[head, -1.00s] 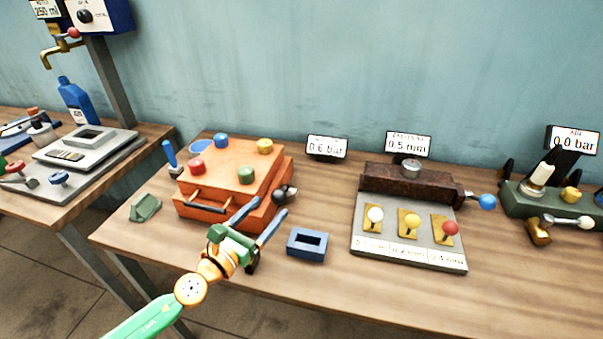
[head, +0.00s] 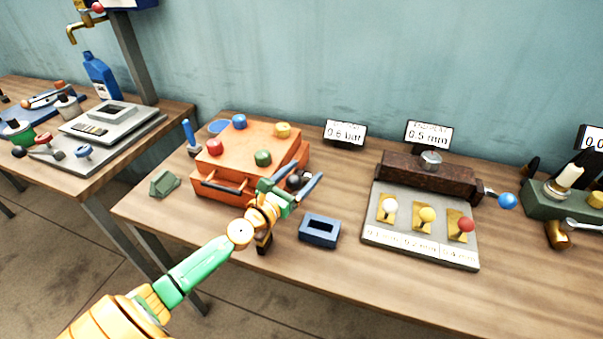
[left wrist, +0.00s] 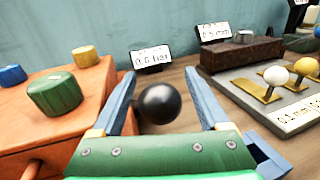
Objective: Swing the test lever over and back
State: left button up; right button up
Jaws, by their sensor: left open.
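The test lever appears to be the one with a black ball knob (head: 296,181) at the right side of the orange box (head: 225,191). In the left wrist view the black ball (left wrist: 159,104) lies between my two blue fingers, with gaps on both sides. My left gripper (head: 291,183) is open, its fingers reaching to either side of the knob; I cannot tell whether it touches. The lever's shaft is hidden behind the ball and gripper. A display (head: 346,133) behind reads 0.6 bar. My right gripper is not in view.
Red, blue, yellow and green knobs top the orange box. A blue hollow block (head: 319,230) lies in front of it. A grey plate (head: 420,247) with three small levers stands to the right. The table (head: 345,290) front is clear.

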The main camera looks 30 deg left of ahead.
pick_arm(q)
grip_shut()
dwell(1.4)
